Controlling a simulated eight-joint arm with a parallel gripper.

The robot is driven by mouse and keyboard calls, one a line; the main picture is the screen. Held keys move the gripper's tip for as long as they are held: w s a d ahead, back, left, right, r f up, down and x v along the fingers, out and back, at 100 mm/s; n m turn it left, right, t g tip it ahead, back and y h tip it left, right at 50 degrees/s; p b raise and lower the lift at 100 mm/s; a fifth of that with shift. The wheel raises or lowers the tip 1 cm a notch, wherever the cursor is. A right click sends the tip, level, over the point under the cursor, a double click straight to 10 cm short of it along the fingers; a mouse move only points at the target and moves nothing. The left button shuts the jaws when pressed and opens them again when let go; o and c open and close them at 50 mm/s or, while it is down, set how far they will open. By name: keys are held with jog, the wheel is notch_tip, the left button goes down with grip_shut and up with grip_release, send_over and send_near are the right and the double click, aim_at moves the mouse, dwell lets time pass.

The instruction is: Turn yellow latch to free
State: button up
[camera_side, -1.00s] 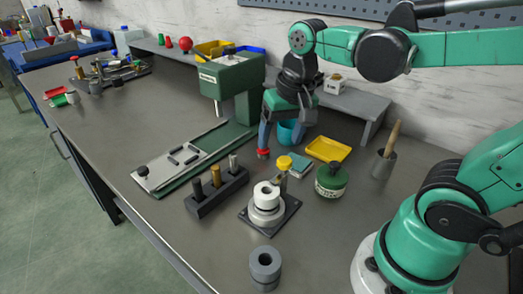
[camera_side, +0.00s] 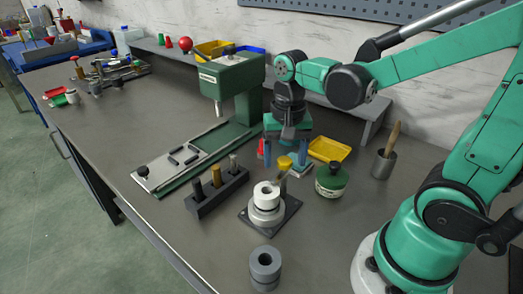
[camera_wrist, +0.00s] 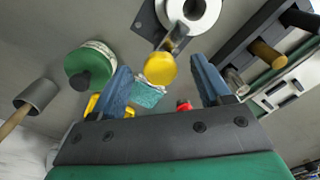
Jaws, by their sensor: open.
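The yellow latch knob (camera_side: 284,163) sits beside the white ringed cylinder (camera_side: 265,205) on its dark base plate (camera_side: 289,209). In the wrist view, the yellow knob (camera_wrist: 160,69) is on a short metal lever that reaches to the white cylinder (camera_wrist: 190,14). My gripper (camera_side: 286,158) is pointing down just behind and above the knob, with its blue fingers apart. In the wrist view, the knob shows between the fingertips of my gripper (camera_wrist: 160,68), with space on both sides. I cannot tell whether the fingers are level with it.
A green-topped round tin (camera_side: 331,180) stands right of the knob. A small teal block (camera_side: 302,170) and a yellow tray (camera_side: 329,149) lie behind. A red object (camera_side: 261,148) is partly hidden by a finger. A dark block with upright pegs (camera_side: 216,194) stands left.

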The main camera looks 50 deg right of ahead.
grip_shut()
jog(key=shift+n, duration=0.3)
jog(key=n, duration=1.3)
jog(key=shift+n, duration=2.1)
